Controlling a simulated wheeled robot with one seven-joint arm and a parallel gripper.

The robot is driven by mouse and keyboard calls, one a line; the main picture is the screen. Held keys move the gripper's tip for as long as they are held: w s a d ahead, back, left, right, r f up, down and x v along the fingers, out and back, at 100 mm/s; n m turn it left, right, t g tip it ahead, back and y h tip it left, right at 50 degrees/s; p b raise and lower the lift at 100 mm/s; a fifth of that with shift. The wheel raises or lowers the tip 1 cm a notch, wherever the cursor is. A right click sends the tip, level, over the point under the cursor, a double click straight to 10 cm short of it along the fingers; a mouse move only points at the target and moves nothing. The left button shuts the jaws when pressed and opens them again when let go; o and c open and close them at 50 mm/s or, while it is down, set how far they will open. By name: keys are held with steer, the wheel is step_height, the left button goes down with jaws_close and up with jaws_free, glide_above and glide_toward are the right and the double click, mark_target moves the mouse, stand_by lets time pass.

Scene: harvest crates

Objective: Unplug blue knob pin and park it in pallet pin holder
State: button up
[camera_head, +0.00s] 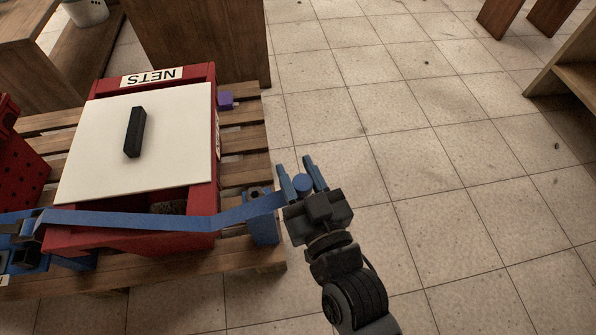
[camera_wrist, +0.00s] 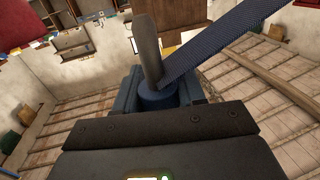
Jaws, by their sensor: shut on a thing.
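My gripper (camera_head: 302,172) is shut on the blue knob pin (camera_head: 303,184), off the pallet's right edge above the tiled floor. The round blue knob sits between the two blue fingers. In the wrist view the blue knob (camera_wrist: 158,95) shows with its grey shaft (camera_wrist: 149,50) pointing away from my gripper, its far end bare. A blue strap (camera_head: 130,219) crosses the red crate's front and ends close to my gripper. A blue block (camera_head: 262,228) stands at the pallet's front right corner.
The red crate (camera_head: 218,190) marked NETS stands on the wooden pallet (camera_head: 245,175), with a white lid (camera_head: 90,165) bearing a black handle (camera_head: 134,132). Another red crate (camera_head: 15,165) is at the left edge. The floor to the right is clear up to wooden shelving (camera_head: 575,75).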

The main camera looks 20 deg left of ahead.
steer(key=shift+r+p, duration=1.75)
steer(key=shift+r, duration=0.6)
